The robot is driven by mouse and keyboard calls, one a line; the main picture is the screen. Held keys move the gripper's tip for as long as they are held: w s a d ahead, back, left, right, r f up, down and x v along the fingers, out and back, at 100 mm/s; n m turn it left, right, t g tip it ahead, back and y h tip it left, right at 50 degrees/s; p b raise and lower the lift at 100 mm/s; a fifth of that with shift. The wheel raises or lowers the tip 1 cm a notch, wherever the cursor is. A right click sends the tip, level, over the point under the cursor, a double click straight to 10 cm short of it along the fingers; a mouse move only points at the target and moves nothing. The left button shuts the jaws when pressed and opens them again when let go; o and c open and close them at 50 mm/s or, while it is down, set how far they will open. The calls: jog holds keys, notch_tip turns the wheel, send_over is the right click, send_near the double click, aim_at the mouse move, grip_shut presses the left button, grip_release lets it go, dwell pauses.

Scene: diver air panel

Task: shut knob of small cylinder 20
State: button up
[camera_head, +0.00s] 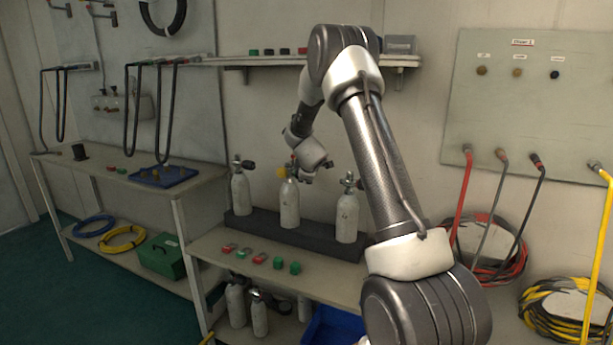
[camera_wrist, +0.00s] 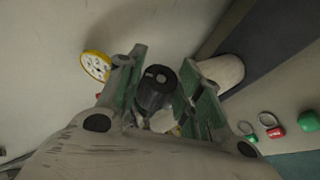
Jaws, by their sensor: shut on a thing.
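Three small grey-white cylinders stand upright in a row: the left one (camera_head: 240,193), the middle one (camera_head: 289,205) and the right one (camera_head: 347,217). I cannot read any number on them. My gripper (camera_wrist: 160,72) is at the top of the middle cylinder, with its green-padded fingers shut on a black knob (camera_wrist: 157,86). The round yellow gauge (camera_wrist: 96,66) is just left of the fingers; its yellow also shows in the head view (camera_head: 282,173). Part of a pale cylinder body (camera_wrist: 222,72) shows beyond the right finger. In the head view my wrist hides the middle valve.
The cylinders stand in a dark rack (camera_head: 275,230) on a bench. Red and green tags (camera_head: 260,257) and green caps (camera_head: 295,268) lie in front. A shelf (camera_head: 275,60) runs above. Several hoses (camera_head: 490,250) hang at the right.

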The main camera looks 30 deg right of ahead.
dwell(0.3)
jog(key=o, duration=1)
jog(key=shift+s, duration=0.1)
jog(key=v, duration=1.2)
jog(key=shift+o, duration=0.2)
